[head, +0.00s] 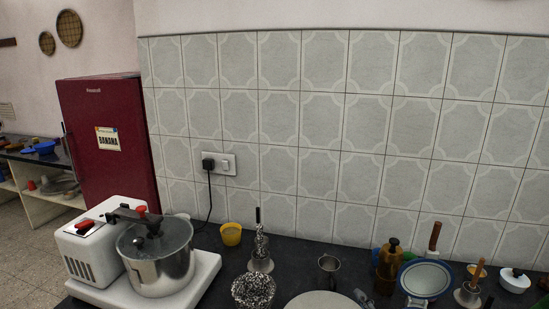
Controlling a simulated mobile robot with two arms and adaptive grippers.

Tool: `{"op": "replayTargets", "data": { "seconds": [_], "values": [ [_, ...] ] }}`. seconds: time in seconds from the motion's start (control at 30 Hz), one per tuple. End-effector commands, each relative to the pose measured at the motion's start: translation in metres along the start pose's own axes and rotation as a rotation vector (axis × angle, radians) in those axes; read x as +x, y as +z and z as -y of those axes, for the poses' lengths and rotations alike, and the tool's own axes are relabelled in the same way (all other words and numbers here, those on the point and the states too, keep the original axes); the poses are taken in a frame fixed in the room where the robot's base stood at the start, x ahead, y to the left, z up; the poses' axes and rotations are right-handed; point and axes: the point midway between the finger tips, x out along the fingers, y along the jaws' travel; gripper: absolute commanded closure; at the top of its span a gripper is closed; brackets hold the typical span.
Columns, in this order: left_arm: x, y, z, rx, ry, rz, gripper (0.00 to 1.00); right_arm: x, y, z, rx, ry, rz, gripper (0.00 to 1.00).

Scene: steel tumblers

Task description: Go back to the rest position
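Neither of my grippers shows in the head view. A steel tumbler (329,273) stands upright on the dark counter (290,262), near the middle of the picture. No gripper is beside it or touching it.
A steel pot (160,265) with a lid sits on a white appliance (205,280) at left. A yellow cup (231,234), a patterned bowl (254,290), a pale round plate (322,301), a brown bottle (389,262) and a blue-rimmed dish (425,280) crowd the counter. A tiled wall (330,130) stands behind.

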Motion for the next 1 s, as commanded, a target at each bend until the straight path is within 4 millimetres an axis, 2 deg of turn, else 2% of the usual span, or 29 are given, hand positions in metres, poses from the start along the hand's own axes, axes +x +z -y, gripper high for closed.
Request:
{"op": "replayTargets", "data": {
  "seconds": [0.03,0.1,0.2,0.3,0.4,0.6,0.63,0.7,0.87,1.0],
  "values": [
    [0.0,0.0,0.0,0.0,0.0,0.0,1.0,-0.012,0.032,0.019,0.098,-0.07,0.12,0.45],
    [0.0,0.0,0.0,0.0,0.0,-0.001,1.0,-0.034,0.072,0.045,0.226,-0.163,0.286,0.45],
    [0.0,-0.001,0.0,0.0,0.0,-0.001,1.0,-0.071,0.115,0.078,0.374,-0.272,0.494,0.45],
    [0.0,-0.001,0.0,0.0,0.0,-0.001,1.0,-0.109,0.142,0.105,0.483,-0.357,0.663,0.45],
    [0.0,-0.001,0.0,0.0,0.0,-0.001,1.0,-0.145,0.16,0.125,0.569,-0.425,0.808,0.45],
    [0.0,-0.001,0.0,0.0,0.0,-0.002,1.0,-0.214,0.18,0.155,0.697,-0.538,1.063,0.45],
    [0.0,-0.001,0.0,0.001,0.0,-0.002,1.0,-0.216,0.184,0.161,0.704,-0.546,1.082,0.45],
    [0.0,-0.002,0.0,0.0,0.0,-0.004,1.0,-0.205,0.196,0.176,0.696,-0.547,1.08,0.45],
    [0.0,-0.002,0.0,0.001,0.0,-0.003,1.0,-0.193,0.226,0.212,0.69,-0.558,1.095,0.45],
    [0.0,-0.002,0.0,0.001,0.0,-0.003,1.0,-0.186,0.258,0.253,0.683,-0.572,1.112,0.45]
  ]
}}
